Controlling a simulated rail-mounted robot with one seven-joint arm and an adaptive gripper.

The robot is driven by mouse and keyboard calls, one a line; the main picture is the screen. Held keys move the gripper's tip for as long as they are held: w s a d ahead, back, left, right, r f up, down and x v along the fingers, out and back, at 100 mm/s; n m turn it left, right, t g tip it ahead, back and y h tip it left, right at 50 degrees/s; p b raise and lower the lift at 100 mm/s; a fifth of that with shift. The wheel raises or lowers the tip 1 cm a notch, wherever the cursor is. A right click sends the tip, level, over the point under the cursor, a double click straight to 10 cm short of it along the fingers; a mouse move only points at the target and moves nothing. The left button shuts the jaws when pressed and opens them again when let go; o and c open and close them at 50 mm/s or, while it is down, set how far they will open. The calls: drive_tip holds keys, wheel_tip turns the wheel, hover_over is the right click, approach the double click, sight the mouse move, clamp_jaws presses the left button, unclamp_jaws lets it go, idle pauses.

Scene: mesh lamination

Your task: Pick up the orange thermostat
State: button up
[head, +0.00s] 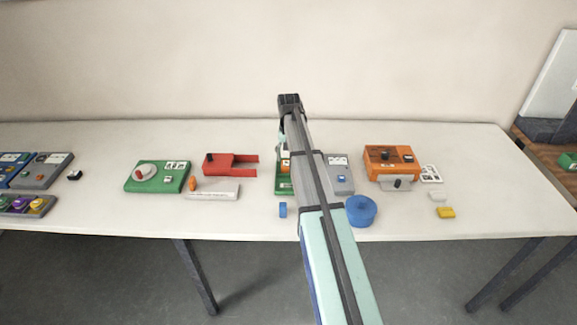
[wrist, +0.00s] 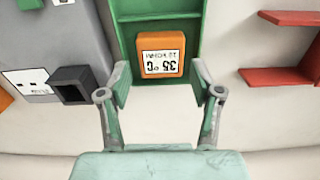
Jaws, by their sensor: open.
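The orange thermostat (wrist: 162,50) is a small orange block with a white display reading 35 °C, shown upside down in the wrist view. It sits on a green tray-like holder (wrist: 158,13). My gripper (wrist: 160,84) is open and empty, with its two green fingers apart. The thermostat appears in the gap just beyond the fingertips, with no visible contact. In the head view my arm hides most of the holder (head: 284,187) and of the gripper, and only a sliver of orange shows beside the arm.
A grey device (head: 339,174) stands close to the holder, with a black square part (wrist: 75,85) jutting out towards the gripper. A red bracket (head: 222,164), blue tape roll (head: 361,211) and orange box (head: 391,158) lie around it. The table's right end (head: 500,190) is clear.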

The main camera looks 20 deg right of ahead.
sight(288, 164)
drive_tip(key=shift+w+f+p, duration=0.1)
drive_tip(key=shift+f+p, duration=0.7)
drive_tip(key=shift+f, duration=1.35)
drive_tip(key=c, duration=0.9)
drive_tip(key=shift+o, duration=0.2)
drive_tip(key=shift+r, duration=0.15)
